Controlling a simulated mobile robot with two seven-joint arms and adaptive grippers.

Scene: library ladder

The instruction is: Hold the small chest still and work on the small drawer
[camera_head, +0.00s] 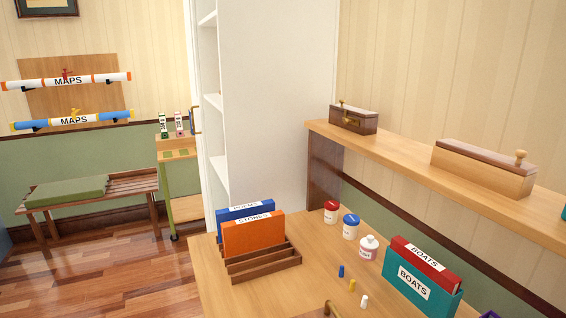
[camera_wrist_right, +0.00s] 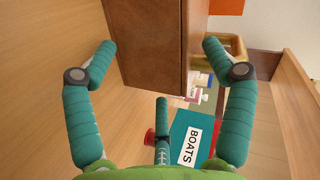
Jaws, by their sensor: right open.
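A brown wooden chest (camera_wrist_right: 145,45) with a brass handle (camera_wrist_right: 228,45) on its right side fills the top middle of the right wrist view. My right gripper (camera_wrist_right: 160,48) is open, one teal fingertip on each side of the chest. The right fingertip overlaps the brass handle in the picture; I cannot tell if either finger touches. A third, thinner teal finger shows lower down. No drawer front shows clearly. My left gripper is not in view.
On the wooden table (camera_head: 215,270) stand an orange STONES box (camera_head: 254,237) in a rack, several jars, small pegs and teal and red BOATS boxes (camera_head: 418,288). A wall shelf (camera_head: 400,150) bears a dark box (camera_head: 353,120) and a longer box (camera_head: 480,170).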

